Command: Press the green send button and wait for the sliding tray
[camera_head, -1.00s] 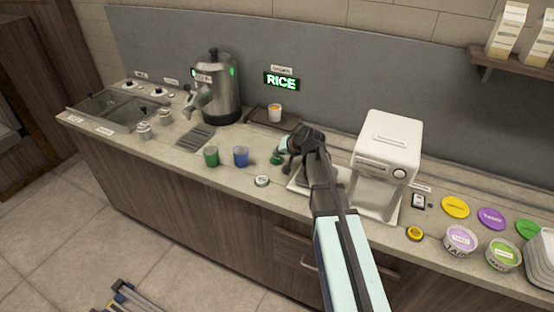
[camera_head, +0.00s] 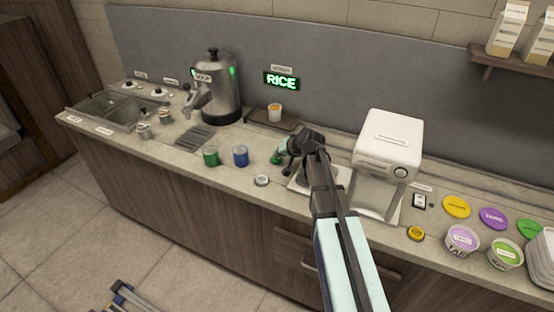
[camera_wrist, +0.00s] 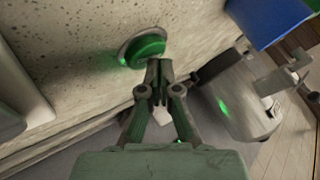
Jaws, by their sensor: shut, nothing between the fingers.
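The green button (camera_head: 274,159) sits on the counter in front of the dark tray, at my gripper's tip in the head view. In the wrist view the round green button (camera_wrist: 148,48) sits in a grey ring with a green glow on the counter beside it. My gripper (camera_wrist: 160,66) is shut and empty, its fingertips at the button's edge; I cannot tell whether they touch it. The dark sliding tray (camera_head: 290,123) lies at the back wall below the lit RICE sign (camera_head: 281,82), with a white cup (camera_head: 275,112) of orange content on it.
A green cup (camera_head: 210,157) and a blue cup (camera_head: 241,157) stand left of the button. A small round white-topped item (camera_head: 262,181) lies in front. A white machine (camera_head: 388,155) stands right of my arm, and a steel soup urn (camera_head: 219,92) at the back left.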

